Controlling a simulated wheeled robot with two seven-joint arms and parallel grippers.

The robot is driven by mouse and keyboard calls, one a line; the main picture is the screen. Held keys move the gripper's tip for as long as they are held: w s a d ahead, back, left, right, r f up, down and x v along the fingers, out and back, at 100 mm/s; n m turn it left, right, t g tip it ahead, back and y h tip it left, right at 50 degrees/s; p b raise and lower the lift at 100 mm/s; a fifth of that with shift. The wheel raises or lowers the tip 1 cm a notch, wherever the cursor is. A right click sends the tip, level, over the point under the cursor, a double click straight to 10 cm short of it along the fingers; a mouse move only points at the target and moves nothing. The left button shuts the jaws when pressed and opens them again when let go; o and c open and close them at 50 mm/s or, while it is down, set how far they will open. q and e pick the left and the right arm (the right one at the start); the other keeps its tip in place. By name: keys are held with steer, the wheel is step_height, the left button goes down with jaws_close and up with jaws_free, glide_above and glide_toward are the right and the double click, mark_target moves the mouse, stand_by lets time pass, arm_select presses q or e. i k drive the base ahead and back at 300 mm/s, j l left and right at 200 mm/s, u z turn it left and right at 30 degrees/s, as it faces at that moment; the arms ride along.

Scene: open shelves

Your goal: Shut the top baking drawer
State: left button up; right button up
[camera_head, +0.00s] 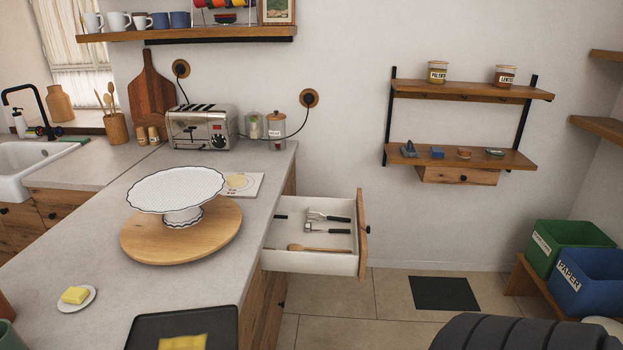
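The top baking drawer (310,262) is pulled open from the right-hand side of the grey counter, under its top. It has white inner walls, a wooden front (363,235) on its right end and a small dark knob (368,229). Inside lie dark-handled utensils (328,216) and a wooden spoon (318,248). They appear to lie flat below the drawer rim. The drawer's rear end is hidden under the counter. Neither of my grippers is in view.
The counter (75,240) holds a cake stand (175,190) on a round board, a toaster (202,127) and a butter dish (77,298). Floor (385,315) right of the drawer is open, with a dark mat (443,293). Bins (590,283) stand far right.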

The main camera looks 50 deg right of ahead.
mark_target(282, 232)
steer(key=k+l+z, duration=0.15)
steer(key=l+z, duration=0.25)
steer(key=l, duration=0.15)
steer(key=l+z, duration=0.8)
steer(key=l, duration=0.3)
